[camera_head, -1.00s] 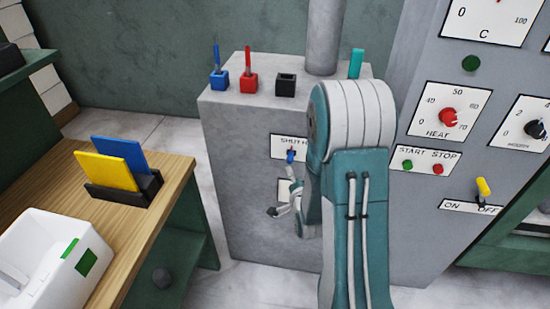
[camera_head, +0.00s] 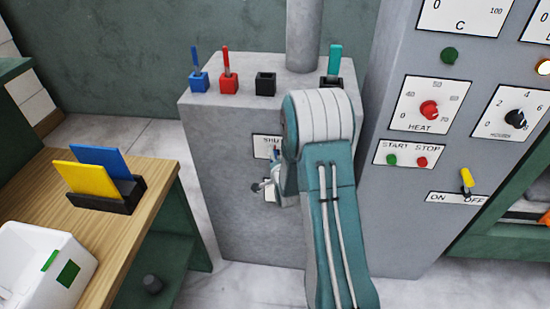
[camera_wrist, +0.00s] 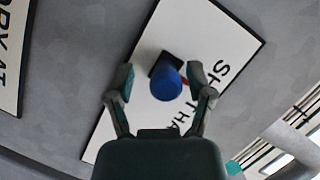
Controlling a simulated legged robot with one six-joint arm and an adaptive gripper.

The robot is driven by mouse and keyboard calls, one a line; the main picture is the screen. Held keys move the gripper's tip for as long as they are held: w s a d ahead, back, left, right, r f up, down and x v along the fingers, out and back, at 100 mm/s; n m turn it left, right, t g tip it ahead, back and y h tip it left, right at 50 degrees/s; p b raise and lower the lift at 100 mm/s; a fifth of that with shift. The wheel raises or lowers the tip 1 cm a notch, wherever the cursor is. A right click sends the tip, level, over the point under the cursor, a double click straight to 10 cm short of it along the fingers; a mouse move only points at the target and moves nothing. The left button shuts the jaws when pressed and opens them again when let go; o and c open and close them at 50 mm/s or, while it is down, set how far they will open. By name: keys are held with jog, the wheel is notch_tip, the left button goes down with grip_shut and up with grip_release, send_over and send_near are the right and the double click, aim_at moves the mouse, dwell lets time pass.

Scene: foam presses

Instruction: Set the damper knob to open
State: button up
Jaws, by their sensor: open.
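The blue damper knob (camera_wrist: 167,83) sits on a white label plate (camera_wrist: 212,38) in the wrist view. The letters "SH" and "HA" can be read; the rest of the lettering is hidden. My gripper (camera_wrist: 161,78) is open, with one finger on each side of the knob in the picture. I cannot tell whether the fingers touch it. In the head view the plate (camera_head: 261,141) is on the front of the grey cabinet (camera_head: 225,150), partly covered by my arm. My gripper (camera_head: 264,187) is small there, in front of the cabinet face.
Blue (camera_head: 199,83), red (camera_head: 228,86) and black (camera_head: 265,84) holders stand on the cabinet top, beside a grey pipe (camera_head: 302,35). A control panel (camera_head: 395,165) stands right. A wooden bench (camera_head: 135,220) with a white box (camera_head: 35,265) is left.

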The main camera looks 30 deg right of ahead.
jog(key=shift+a, duration=0.15)
jog(key=c, duration=0.8)
jog(key=shift+a, duration=0.25)
grip_shut()
jog(key=s+d, duration=0.7)
jog(key=d, duration=0.3)
jog(key=shift+d+f, duration=0.15)
jog(key=shift+d, duration=0.05)
jog(key=o, duration=0.8)
grip_release()
jog(key=shift+s, duration=0.1)
jog(key=shift+d, duration=0.15)
